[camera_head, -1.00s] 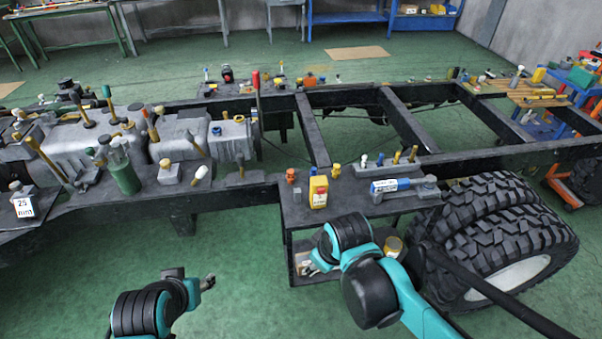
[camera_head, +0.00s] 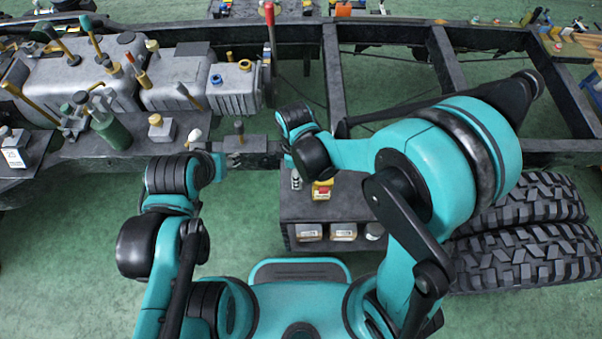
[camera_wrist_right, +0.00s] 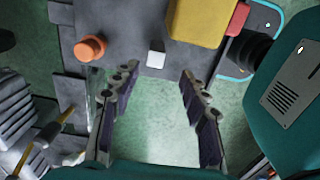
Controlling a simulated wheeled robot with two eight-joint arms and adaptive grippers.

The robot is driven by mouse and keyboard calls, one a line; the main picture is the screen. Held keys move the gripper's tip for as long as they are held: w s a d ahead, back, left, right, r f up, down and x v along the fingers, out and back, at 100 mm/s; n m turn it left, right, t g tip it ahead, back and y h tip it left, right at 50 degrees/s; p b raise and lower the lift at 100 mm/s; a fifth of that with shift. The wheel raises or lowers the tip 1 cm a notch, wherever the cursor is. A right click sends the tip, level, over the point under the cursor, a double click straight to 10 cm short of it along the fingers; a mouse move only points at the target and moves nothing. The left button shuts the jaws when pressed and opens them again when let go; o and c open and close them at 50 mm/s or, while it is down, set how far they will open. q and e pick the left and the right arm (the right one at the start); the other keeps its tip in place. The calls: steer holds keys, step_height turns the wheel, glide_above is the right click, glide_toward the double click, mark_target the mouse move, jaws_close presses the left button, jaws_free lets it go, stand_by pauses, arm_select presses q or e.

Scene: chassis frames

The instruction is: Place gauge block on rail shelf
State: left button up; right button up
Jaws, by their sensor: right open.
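A block labelled "25 mm" in the earlier head view, likely the gauge block (camera_head: 15,155), stands on a dark plate at the far left. A dark shelf (camera_head: 345,208) hangs beside the frame rail at centre; I take it as the rail shelf. A yellow block with a red part (camera_head: 322,190) stands on it. My right gripper (camera_wrist_right: 158,72) is open and empty in the right wrist view. A small white thing (camera_wrist_right: 156,58) lies beyond its fingertips; I cannot tell what it is. In the head view my arms hide both grippers' fingers.
A silver gearbox (camera_head: 185,90) with upright levers and a green bottle (camera_head: 112,130) stand at left. Two big tyres (camera_head: 530,230) are at right. An orange knob (camera_wrist_right: 90,48) is left of the right gripper. Boxes (camera_head: 343,232) sit on the lower shelf level.

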steer(key=shift+f, duration=0.7)
steer(key=f+b, duration=0.1)
steer(key=f, duration=0.2)
steer(key=f+b, duration=0.1)
steer(key=shift+w+d+f+b, duration=0.15)
steer(key=shift+w+d+b, duration=0.15)
steer(key=shift+w+d, duration=0.1)
steer(key=shift+a+f, duration=0.1)
steer(key=shift+f, duration=0.3)
steer(key=shift+r, duration=0.1)
steer(key=shift+c, duration=0.9)
jaws_close()
